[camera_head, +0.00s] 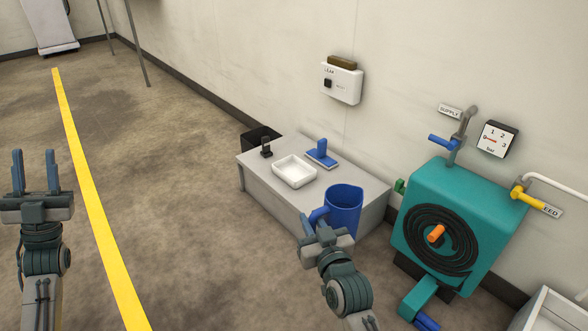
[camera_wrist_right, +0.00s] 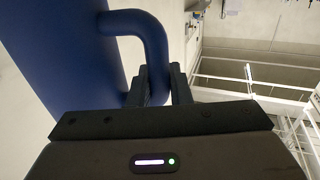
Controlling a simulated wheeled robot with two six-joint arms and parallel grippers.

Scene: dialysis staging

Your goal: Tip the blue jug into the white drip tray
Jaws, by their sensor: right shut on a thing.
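The blue jug (camera_head: 345,207) is upright at the front right part of the grey table, in the head view. I cannot tell whether it rests on the table or is held just above it. My right gripper (camera_head: 317,220) is shut on the jug's handle, which also shows between the fingers in the right wrist view (camera_wrist_right: 160,48). The white drip tray (camera_head: 294,183) sits on the table, behind and left of the jug, and looks empty. My left gripper (camera_head: 36,172) is open and empty, far left over the floor.
The grey table (camera_head: 262,187) also bears a blue-handled tool (camera_head: 321,155) and a small black item (camera_head: 266,148). A teal hose-reel unit (camera_head: 459,200) stands close on the right. A black bin (camera_head: 258,137) is behind the table. The floor at left is clear.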

